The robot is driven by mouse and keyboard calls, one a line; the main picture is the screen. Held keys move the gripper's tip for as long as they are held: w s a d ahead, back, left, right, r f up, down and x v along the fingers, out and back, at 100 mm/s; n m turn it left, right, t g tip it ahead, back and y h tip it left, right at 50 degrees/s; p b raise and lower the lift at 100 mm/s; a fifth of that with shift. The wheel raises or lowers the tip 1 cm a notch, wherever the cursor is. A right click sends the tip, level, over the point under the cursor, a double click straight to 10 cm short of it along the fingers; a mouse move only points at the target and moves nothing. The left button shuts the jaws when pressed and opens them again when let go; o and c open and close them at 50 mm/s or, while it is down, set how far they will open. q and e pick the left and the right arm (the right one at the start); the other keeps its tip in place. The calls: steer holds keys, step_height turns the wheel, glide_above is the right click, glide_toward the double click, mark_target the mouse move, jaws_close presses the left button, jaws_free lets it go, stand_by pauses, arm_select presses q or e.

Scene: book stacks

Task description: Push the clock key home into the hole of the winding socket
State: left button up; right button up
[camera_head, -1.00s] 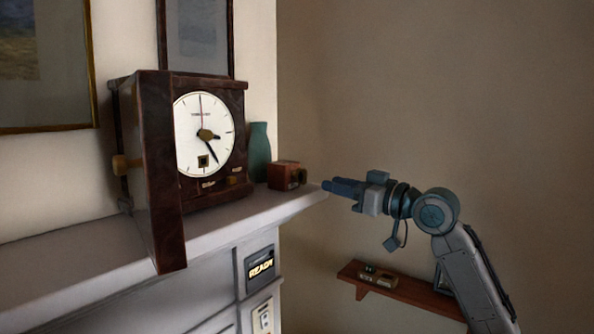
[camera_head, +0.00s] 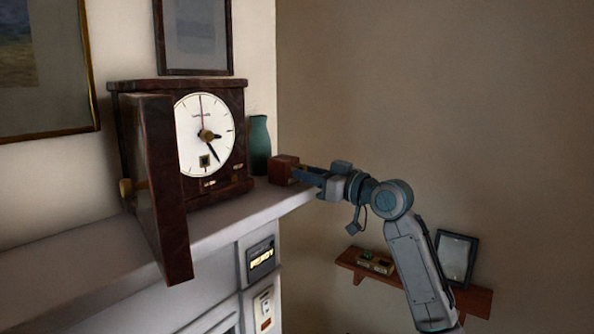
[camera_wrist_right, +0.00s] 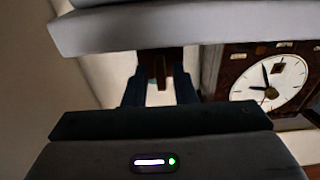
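The clock (camera_head: 217,190) stands on the mantel, its dark door swung open toward me. Its white dial carries a small dark square (camera_head: 205,161) low down, which looks like the winding socket; it also shows in the wrist view (camera_wrist_right: 277,69). A small reddish-brown block (camera_head: 283,169) sits near the mantel's right end. I cannot make out the clock key clearly. My right gripper (camera_head: 303,174) is at the block's right side, fingers pointing left. In the wrist view its two fingers (camera_wrist_right: 158,92) stand apart, with brown wood (camera_wrist_right: 158,66) between or beyond them; contact is unclear. My left gripper is out of view.
A teal vase (camera_head: 260,146) stands behind the block, right of the clock. The open door (camera_head: 163,195) juts past the mantel (camera_head: 95,241) front edge. A lower shelf (camera_head: 467,298) holds small items and a frame (camera_head: 455,258).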

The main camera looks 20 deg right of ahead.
jaws_close()
steer(key=shift+s+d, duration=0.1)
steer(key=shift+s, duration=0.05)
steer(key=b+v, duration=0.3)
steer(key=v, duration=0.4)
steer(key=shift+b, duration=0.4)
stand_by(0.6)
steer(key=shift+s+d, duration=0.1)
steer(key=shift+s, duration=0.1)
